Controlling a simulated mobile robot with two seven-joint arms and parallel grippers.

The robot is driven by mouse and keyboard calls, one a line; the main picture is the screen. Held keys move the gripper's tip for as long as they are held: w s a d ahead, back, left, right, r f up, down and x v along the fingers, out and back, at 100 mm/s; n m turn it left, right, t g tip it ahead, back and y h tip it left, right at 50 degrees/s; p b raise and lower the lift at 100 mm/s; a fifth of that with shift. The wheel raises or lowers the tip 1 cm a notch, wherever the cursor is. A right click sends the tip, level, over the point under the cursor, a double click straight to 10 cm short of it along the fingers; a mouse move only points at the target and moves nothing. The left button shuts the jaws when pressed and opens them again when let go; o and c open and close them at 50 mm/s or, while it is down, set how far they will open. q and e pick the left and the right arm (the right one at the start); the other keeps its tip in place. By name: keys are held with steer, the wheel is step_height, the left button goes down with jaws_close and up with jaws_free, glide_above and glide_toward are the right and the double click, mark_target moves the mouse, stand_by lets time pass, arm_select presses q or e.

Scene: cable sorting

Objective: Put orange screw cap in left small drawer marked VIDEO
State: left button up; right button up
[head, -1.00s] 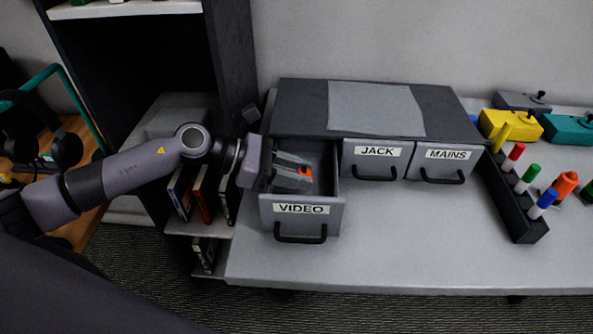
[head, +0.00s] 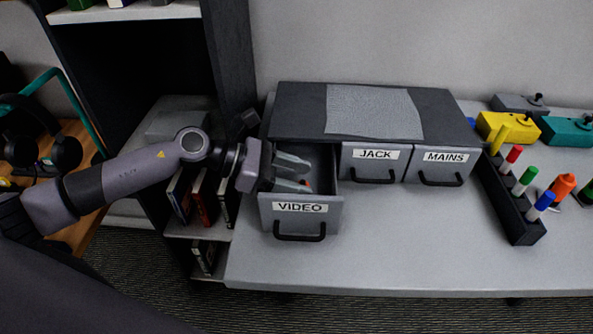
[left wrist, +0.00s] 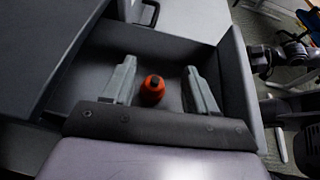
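The left small drawer marked VIDEO (head: 299,221) is pulled open at the left end of the drawer unit. My left gripper (head: 303,174) reaches into it from the left with its fingers apart. The orange screw cap (left wrist: 153,90) lies inside the drawer, between the open fingers (left wrist: 160,88) and touching neither in the left wrist view. In the head view only a small bit of orange shows by the lower finger. My right gripper is not in view.
The drawers marked JACK (head: 374,162) and MAINS (head: 442,169) are shut. A black rack (head: 513,205) with coloured pens stands on the desk at right, near an orange bottle-like object (head: 563,186). The desk front (head: 400,245) is clear.

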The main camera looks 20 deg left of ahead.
arm_select(q)
steer(key=shift+s+a+r+b, duration=0.1)
steer(key=shift+a+b, duration=0.25)
steer(key=shift+a, duration=0.2)
steer(key=shift+s+a+r+b, duration=0.1)
steer(key=shift+a+b, duration=0.2)
steer(key=shift+a, duration=0.2)
steer(key=b+v, duration=0.2)
steer(key=v, duration=0.8)
steer(key=shift+r, duration=0.45)
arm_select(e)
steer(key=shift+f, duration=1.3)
